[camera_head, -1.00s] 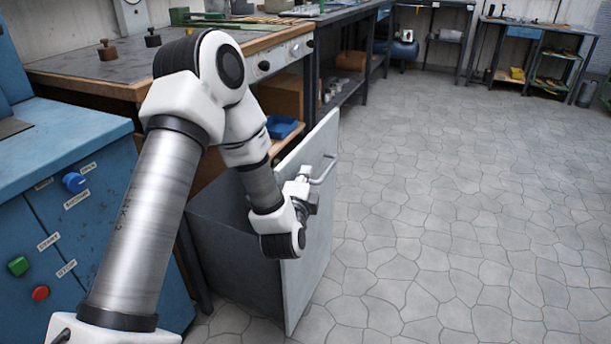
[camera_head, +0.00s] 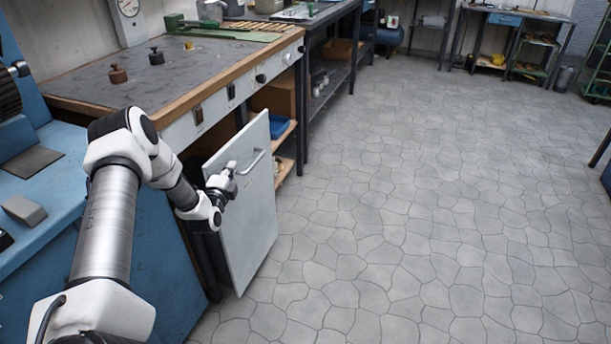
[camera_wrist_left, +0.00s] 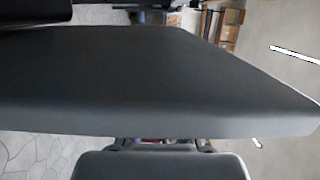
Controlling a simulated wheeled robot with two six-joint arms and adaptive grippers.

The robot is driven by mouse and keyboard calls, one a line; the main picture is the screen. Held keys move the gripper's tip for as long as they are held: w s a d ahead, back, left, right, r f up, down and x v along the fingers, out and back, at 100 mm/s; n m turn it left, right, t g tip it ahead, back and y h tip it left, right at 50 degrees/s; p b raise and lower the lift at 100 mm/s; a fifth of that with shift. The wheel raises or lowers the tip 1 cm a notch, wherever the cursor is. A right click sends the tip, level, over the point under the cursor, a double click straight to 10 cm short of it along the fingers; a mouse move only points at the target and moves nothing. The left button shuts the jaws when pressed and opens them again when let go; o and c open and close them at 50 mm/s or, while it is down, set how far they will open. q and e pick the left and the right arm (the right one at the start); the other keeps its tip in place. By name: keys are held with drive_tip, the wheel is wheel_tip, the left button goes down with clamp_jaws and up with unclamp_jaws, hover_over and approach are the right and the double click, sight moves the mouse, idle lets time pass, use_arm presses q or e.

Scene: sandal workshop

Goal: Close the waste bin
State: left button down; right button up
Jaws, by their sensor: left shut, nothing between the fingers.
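The waste bin's light grey front panel (camera_head: 247,215) stands upright below the front of the workbench, with a bar handle (camera_head: 253,162) near its top. Little of the bin's dark body shows behind the panel; my arm and the panel hide most of it. My left gripper (camera_head: 229,182) is shut and empty at the upper left part of the panel, left of the handle. I cannot tell whether its tips touch the panel. In the left wrist view a large dark grey surface fills the middle, too close to identify. My right gripper is not in view.
The workbench (camera_head: 190,75) carries small weights (camera_head: 118,74) and a dial scale (camera_head: 128,10). A blue machine cabinet (camera_head: 60,215) stands at the left, beside my arm. Open shelves hold a blue tray (camera_head: 279,126) right of the panel. The stone floor (camera_head: 420,200) is clear.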

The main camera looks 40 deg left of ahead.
use_arm(q)
drive_tip(key=s+a+p, duration=0.1)
drive_tip(key=s+a, duration=0.1)
drive_tip(key=a, duration=0.7)
drive_tip(key=shift+p, duration=0.35)
drive_tip(key=shift+s+a+r, duration=0.1)
drive_tip(key=shift+r, duration=0.1)
